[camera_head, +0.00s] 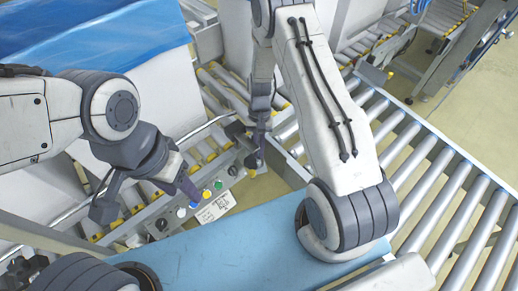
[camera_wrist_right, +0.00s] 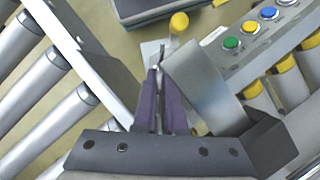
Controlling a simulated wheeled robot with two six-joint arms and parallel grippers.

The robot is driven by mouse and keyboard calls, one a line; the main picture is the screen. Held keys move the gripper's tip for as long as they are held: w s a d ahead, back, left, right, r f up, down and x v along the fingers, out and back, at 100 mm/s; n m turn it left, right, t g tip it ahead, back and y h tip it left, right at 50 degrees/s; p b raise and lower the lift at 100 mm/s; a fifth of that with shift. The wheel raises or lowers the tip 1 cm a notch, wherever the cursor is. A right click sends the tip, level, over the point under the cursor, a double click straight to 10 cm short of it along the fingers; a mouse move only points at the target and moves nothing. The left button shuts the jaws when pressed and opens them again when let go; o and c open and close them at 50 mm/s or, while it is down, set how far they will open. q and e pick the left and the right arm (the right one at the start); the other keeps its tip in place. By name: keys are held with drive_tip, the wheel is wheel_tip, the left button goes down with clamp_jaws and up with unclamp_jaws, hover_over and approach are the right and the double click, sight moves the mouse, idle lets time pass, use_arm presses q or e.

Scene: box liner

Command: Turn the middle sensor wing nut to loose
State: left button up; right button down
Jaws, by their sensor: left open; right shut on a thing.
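My right gripper (camera_head: 256,158) reaches down beside the far end of the button panel. In the right wrist view its purple fingers (camera_wrist_right: 159,85) are shut on a small thin grey piece (camera_wrist_right: 161,54), which looks like the sensor wing nut. The fingers hide most of it, and I cannot tell which way it is turned. A grey metal bracket (camera_wrist_right: 207,92) stands right beside the fingers. My left gripper (camera_head: 147,200) is open and empty, above the conveyor side near the panel's near end.
A yellow knob (camera_wrist_right: 179,22) lies beyond the right fingertips. Roller conveyors (camera_head: 440,180) run at the right. A light blue surface (camera_head: 230,250) lies in front.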

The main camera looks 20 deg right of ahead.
drive_tip(key=c, duration=1.3)
unclamp_jaws()
drive_tip(key=shift+o, duration=0.2)
